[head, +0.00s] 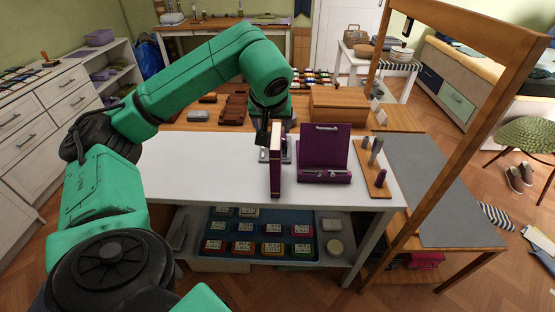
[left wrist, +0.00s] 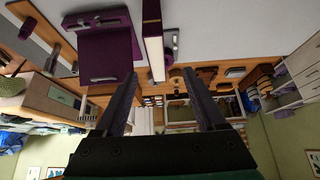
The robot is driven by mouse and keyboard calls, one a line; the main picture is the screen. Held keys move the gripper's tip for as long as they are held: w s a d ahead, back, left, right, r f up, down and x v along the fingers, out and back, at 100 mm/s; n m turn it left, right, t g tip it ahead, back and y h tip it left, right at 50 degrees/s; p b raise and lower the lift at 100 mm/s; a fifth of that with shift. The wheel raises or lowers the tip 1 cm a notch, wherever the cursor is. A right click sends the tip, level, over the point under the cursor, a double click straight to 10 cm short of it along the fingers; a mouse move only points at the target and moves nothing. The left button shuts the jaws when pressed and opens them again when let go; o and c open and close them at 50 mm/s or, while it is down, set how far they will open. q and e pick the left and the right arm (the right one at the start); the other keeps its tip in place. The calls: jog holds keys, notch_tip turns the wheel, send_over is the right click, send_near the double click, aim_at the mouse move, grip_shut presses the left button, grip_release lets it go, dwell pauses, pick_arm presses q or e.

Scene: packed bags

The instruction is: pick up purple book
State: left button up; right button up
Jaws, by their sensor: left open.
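The purple book (head: 276,160) stands upright on the white table, with its pale page edge and dark purple cover showing in the head view. In the left wrist view the purple book (left wrist: 153,35) reaches down from the top edge, its near end lined up between my fingertips. My left gripper (head: 264,128) is above and just behind the book's top in the head view. Its fingers (left wrist: 160,82) are spread apart in the left wrist view, with nothing clamped. The exact gap between fingers and book cannot be told. My right gripper is not in view.
A purple stand (head: 324,150) is right of the book, and a wooden board with small pegs (head: 375,170) lies beyond it. A wooden box (head: 338,105) is behind. A wooden frame post (head: 460,130) rises at right. The white tabletop (head: 205,170) is clear at left.

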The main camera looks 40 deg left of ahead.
aim_at(276, 137)
pick_arm(q)
jog(key=p+x, duration=0.1)
jog(key=x, duration=0.4)
jog(key=p+x, duration=0.2)
jog(key=x, duration=0.4)
jog(key=shift+w+d, duration=0.1)
jog(key=shift+w, duration=0.2)
jog(key=shift+w+f, duration=0.2)
jog(key=shift+f, duration=0.15)
jog(key=shift+s+r, duration=0.1)
grip_shut()
